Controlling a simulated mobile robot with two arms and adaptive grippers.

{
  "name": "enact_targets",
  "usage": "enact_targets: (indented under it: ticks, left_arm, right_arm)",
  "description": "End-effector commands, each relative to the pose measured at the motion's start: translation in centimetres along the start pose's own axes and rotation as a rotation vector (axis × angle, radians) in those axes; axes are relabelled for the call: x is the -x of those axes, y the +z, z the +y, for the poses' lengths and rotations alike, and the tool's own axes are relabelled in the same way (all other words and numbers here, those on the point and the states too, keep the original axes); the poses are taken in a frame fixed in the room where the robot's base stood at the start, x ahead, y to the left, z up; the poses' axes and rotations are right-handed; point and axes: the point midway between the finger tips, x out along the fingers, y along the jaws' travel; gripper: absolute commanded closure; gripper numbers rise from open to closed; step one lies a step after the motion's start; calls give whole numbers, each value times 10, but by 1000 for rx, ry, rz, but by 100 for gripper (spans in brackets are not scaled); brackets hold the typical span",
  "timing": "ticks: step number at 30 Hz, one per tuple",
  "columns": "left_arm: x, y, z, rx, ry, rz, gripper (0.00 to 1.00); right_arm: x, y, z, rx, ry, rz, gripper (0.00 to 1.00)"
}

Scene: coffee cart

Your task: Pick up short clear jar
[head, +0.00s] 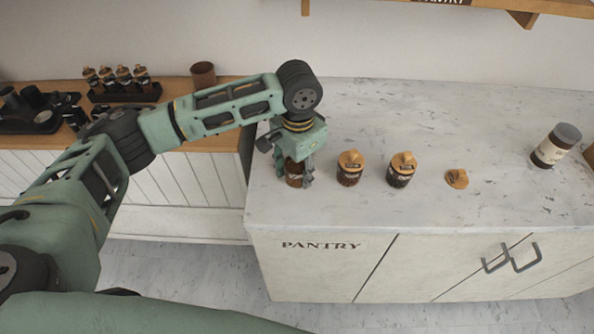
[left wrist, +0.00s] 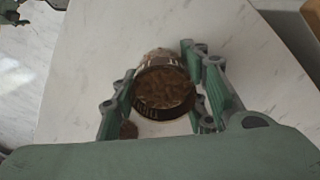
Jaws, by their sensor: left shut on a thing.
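The short clear jar (head: 294,180) stands at the left end of the marble pantry counter, with dark brown contents and no lid on it. In the left wrist view the jar (left wrist: 163,92) shows from above, with its round open mouth and brown contents between the fingers. My left gripper (head: 295,175) comes down over it from above and is shut on it, one finger on each side. In the left wrist view the left gripper (left wrist: 163,100) has its green ribbed fingers against the jar's sides.
Two jars with wooden lids, one nearer (head: 349,170) and one farther right (head: 401,172), stand to the right. A loose wooden lid (head: 457,178) lies beyond them. A larger jar with a dark lid (head: 556,146) is at the far right. The counter (head: 460,110) is clear behind them.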

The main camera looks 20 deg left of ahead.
Motion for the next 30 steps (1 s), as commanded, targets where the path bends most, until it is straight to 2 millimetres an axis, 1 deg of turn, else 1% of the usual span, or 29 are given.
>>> enact_targets:
  ticks: [1, 9, 17, 20, 27, 30]
  left_arm:
    - [0, 0, 0, 0, 0, 0, 69]
    - [0, 0, 0, 0, 0, 0, 92]
    - [4, -1, 0, 0, 0, 3, 92]
    - [14, -1, 0, -1, 0, 4, 92]
    - [62, -2, 0, -1, -1, 5, 92]
    - [80, -1, 0, -1, -1, 5, 92]
  right_arm:
    - [0, 3, 0, 0, 0, -5, 5]
    - [0, 7, -1, 0, -1, -10, 5]
    - [0, 6, 0, 0, 0, -8, 5]
    - [-3, 5, 0, 0, 0, -7, 5]
    - [-10, 4, 0, -1, 0, -4, 5]
    - [-12, 4, 0, -1, 0, -4, 5]
